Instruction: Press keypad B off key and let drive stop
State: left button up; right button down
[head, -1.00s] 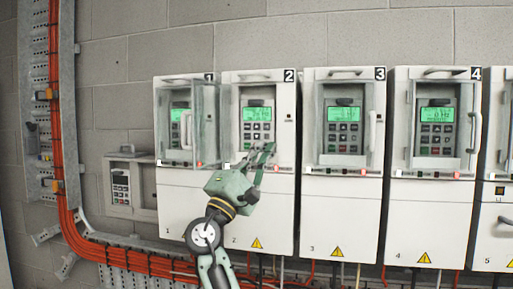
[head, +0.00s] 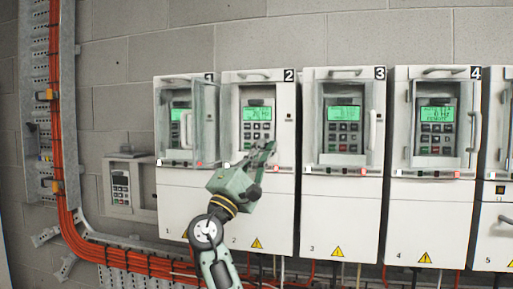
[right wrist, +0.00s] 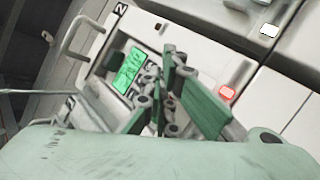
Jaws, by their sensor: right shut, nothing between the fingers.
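Drive 2 (head: 267,205) is a white cabinet with a keypad (head: 257,125) behind its front opening. The keypad has a lit green display, also in the right wrist view (right wrist: 128,70), and dark keys below it. My right gripper (head: 267,150) is shut and empty, in front of the lower keypad area of drive 2. In the right wrist view the fingers (right wrist: 168,85) hide most of the keys. I cannot tell whether a fingertip touches a key, and no letter B is readable. My left gripper is not in view.
A clear cover (head: 207,120) stands swung out between drives 1 and 2. A red light (head: 277,168) glows on drive 2. Orange cables (head: 60,120) run down the left wall.

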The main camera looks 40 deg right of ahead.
jog(key=shift+w+d, duration=0.25)
dwell(0.4)
jog(key=shift+s+a, duration=0.1)
jog(key=shift+s+a+b, duration=0.4)
jog(key=shift+s+a, duration=0.05)
jog(key=shift+a, duration=0.1)
jog(key=s+a+b, duration=0.1)
jog(key=s+a, duration=0.2)
jog(key=shift+s+a, duration=0.15)
jog(key=shift+a, duration=0.25)
dwell(1.6)
